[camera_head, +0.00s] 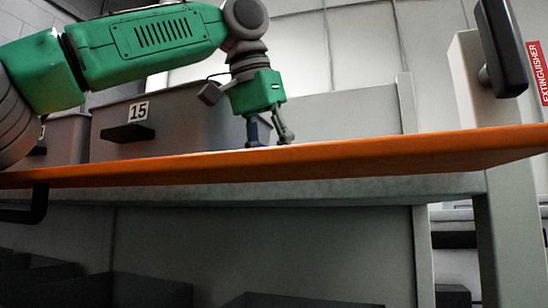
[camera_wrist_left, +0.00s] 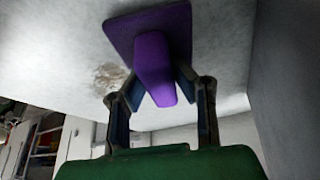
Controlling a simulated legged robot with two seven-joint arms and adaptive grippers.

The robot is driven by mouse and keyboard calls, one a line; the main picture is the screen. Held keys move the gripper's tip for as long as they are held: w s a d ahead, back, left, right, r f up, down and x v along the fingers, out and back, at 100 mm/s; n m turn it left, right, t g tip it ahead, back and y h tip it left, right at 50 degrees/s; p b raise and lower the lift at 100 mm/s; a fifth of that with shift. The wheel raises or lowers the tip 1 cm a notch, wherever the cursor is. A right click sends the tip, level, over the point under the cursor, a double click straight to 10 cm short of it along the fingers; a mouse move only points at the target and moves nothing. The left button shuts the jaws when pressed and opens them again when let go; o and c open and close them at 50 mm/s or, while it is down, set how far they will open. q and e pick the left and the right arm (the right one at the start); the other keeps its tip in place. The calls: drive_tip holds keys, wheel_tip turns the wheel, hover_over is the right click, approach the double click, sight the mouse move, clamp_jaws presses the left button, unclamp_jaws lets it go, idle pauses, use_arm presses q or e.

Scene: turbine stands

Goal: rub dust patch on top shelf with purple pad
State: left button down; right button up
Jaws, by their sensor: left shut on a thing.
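The purple pad (camera_wrist_left: 155,62) has a flat base and a raised handle. My left gripper (camera_wrist_left: 153,88) is shut on the handle in the left wrist view. The pad's base lies against or very close to the pale top shelf surface (camera_wrist_left: 60,50); I cannot tell if it touches. A brownish dust patch (camera_wrist_left: 110,77) shows on the shelf just left of the pad, beside it. In the head view my left gripper (camera_head: 267,138) points down behind the orange shelf edge (camera_head: 300,160), which hides the pad and the dust patch. My right gripper is not in view.
A grey bin labelled 15 (camera_head: 170,125) stands on the shelf left of my left gripper, with another grey bin (camera_head: 65,140) beyond it. A grey upright post (camera_head: 475,90) with a black handle (camera_head: 502,45) stands at the right. Dark bins (camera_head: 110,285) sit below.

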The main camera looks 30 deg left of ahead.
use_arm(q)
drive_tip(key=shift+f, duration=0.3)
drive_tip(key=shift+d, duration=0.15)
